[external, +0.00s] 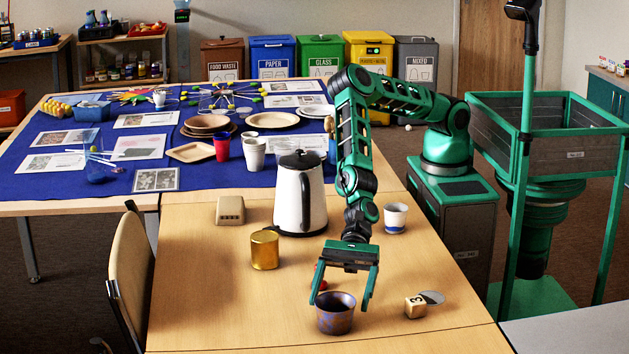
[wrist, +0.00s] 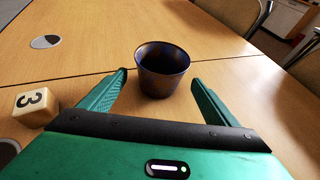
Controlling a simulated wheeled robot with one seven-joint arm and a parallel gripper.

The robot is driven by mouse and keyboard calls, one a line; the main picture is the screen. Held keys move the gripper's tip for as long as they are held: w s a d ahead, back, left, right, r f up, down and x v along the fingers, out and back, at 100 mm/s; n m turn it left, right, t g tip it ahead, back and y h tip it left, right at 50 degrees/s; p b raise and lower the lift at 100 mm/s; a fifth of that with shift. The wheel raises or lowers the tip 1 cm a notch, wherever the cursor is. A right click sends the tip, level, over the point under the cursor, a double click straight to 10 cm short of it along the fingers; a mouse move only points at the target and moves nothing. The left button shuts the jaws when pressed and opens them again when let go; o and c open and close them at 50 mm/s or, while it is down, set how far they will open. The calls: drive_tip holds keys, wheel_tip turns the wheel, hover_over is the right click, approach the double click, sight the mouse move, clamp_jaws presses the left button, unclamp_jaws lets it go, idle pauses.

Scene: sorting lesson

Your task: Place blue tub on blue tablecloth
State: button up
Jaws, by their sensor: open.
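The blue tub (external: 335,315) is a dark blue cup with brownish patches, upright on the bare wooden table near its front edge. In the wrist view the tub (wrist: 163,72) stands between the tips of my fingers, with a gap on each side. My gripper (external: 340,304) is open and points down at the tub; it also shows in the wrist view (wrist: 159,76). It holds nothing. The blue tablecloth (external: 225,180) covers the far table and bears plates, cups and papers.
A white kettle (external: 300,205), a gold tin (external: 265,250) and a beige block (external: 230,210) stand between the tub and the cloth. A white cup (external: 395,218) is at right. A numbered cube (external: 415,307) lies right of the tub. A small red thing (external: 322,285) is partly hidden behind my finger.

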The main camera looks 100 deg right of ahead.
drive_tip(key=v, duration=0.5)
drive_tip(key=shift+d+r, duration=0.15)
drive_tip(key=shift+d, duration=0.05)
drive_tip(key=shift+o, duration=0.9)
drive_tip(key=shift+s+d+r, duration=0.2)
drive_tip(key=shift+s+d, duration=0.1)
drive_tip(key=shift+d, duration=0.1)
drive_tip(key=shift+w+a+r, duration=0.15)
drive_tip(key=shift+a+r, duration=0.55)
drive_tip(key=shift+r, duration=0.1)
approach(331, 323)
drive_tip(key=shift+a+f, duration=0.1)
drive_tip(key=shift+a, duration=0.1)
drive_tip(key=shift+x, duration=2.65)
drive_tip(key=shift+w+d+f, duration=0.1)
drive_tip(key=shift+w, duration=0.05)
